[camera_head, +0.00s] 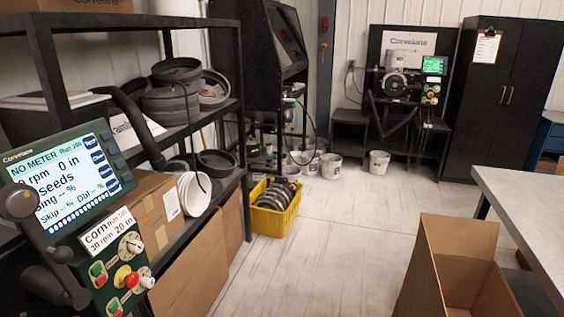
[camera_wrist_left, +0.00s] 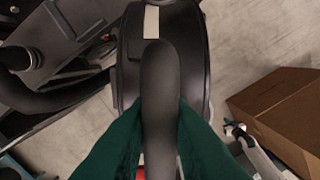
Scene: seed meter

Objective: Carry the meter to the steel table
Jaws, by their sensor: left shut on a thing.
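The meter (camera_wrist_left: 197,62) shows in the left wrist view as a rounded black housing with a pale label near its top. My left gripper (camera_wrist_left: 160,112), with teal fingers, is shut on the meter's thick dark handle (camera_wrist_left: 159,62). The handle hides part of the housing. The head view shows neither the meter nor either gripper. The steel table (camera_head: 528,197) has a bare grey top at the right edge of the head view, partly cut off. My right gripper is not in view.
An open cardboard box (camera_head: 455,235) stands in front of the steel table. A black shelf (camera_head: 140,23) and a monitor panel (camera_head: 62,168) are at the left. A yellow crate (camera_head: 272,222) sits on the floor beside the shelf. The floor (camera_head: 340,225) between is clear.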

